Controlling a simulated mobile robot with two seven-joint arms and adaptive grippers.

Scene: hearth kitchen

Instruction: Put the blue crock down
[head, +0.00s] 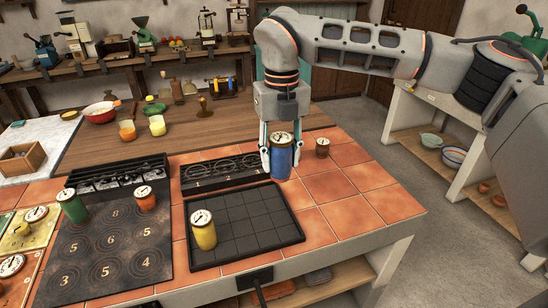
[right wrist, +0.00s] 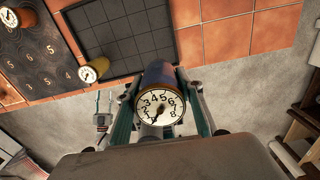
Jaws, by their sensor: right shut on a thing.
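The blue crock (head: 281,160) has a white numbered dial on its lid. My right gripper (head: 281,150) is shut on it, with a finger on either side, over the tiles at the right end of the slotted black rack. In the right wrist view the crock (right wrist: 159,75) sits between the fingers of my right gripper (right wrist: 155,100), its dial facing the camera. I cannot tell whether its base touches the tiles.
A yellow crock (head: 203,231) stands on the black grid tray (head: 270,241). A small brown pot (head: 322,147) is close to the right of the blue crock. Green (head: 73,206) and orange (head: 145,198) crocks stand on the numbered dark plate (head: 115,265). Tiles (head: 350,190) at the right are clear.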

